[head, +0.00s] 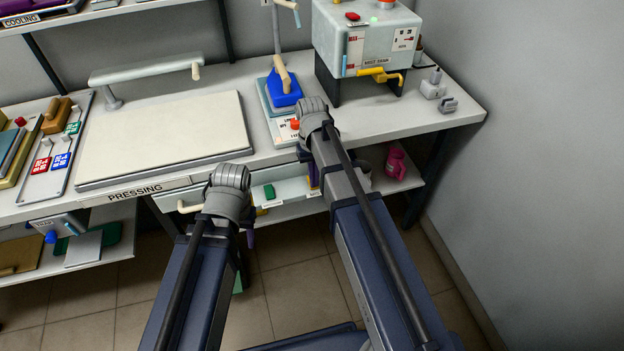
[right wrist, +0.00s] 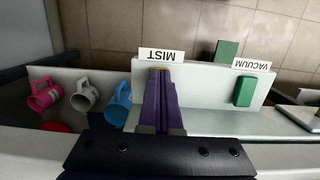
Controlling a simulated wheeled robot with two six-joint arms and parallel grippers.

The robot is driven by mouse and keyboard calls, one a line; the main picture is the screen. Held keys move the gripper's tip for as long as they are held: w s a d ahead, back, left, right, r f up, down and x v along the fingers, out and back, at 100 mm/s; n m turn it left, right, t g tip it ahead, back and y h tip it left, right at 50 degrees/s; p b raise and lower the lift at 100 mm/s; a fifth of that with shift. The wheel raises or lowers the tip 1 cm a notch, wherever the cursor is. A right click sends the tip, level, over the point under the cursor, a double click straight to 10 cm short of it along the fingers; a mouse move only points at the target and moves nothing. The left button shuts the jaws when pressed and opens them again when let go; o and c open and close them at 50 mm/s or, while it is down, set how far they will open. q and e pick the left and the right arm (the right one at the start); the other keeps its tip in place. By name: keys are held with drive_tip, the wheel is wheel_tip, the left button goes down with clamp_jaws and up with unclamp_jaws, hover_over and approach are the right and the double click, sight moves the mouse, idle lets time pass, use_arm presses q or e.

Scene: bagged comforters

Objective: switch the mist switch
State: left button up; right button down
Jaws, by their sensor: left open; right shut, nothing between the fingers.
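The mist switch (right wrist: 160,68) is mostly hidden in the right wrist view. Only a small yellow-orange bit shows at my fingertips, just under the MIST label (right wrist: 161,55). My right gripper (right wrist: 161,80) has purple fingers, shut with nothing between them, and they lie over the panel at that switch. I cannot tell whether they touch it. In the head view a purple sliver of my right gripper (head: 314,175) shows beside the panel, mostly behind my arm. My left gripper (head: 250,238) is open, mostly hidden by my arm, in front of and below the table edge.
A green vacuum switch (right wrist: 244,92) sits on the same panel under its VACUUM label (right wrist: 251,65). Pink (right wrist: 45,95), grey (right wrist: 85,95) and blue (right wrist: 119,103) cups are beside the panel. Above are the pressing board (head: 165,140), a blue iron (head: 284,92) and a boxy machine (head: 365,35).

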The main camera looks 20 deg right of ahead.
drive_tip(key=shift+s+a+f, duration=0.15)
drive_tip(key=shift+s, duration=0.2)
drive_tip(key=shift+w+r+p, duration=0.2)
drive_tip(key=shift+r+p, duration=0.15)
drive_tip(key=shift+p, duration=0.2)
drive_tip(key=r+p, duration=0.2)
drive_tip(key=w+r+p, duration=0.1)
drive_tip(key=r+p, duration=0.1)
drive_tip(key=shift+r, duration=0.1)
wheel_tip(320, 180, up, 8)
drive_tip(key=w+p, duration=0.1)
drive_tip(key=p, duration=0.7)
drive_tip(key=s+a+r+n+p, duration=0.1)
drive_tip(key=s+a, duration=0.4)
drive_tip(key=s, duration=0.2)
drive_tip(key=s+a+r+n+t+h+p, duration=0.1)
drive_tip(key=s+a+n, duration=0.1)
drive_tip(key=s+a, duration=0.3)
drive_tip(key=s, duration=0.3)
drive_tip(key=shift+s, duration=0.3)
drive_tip(key=shift+a, duration=0.1)
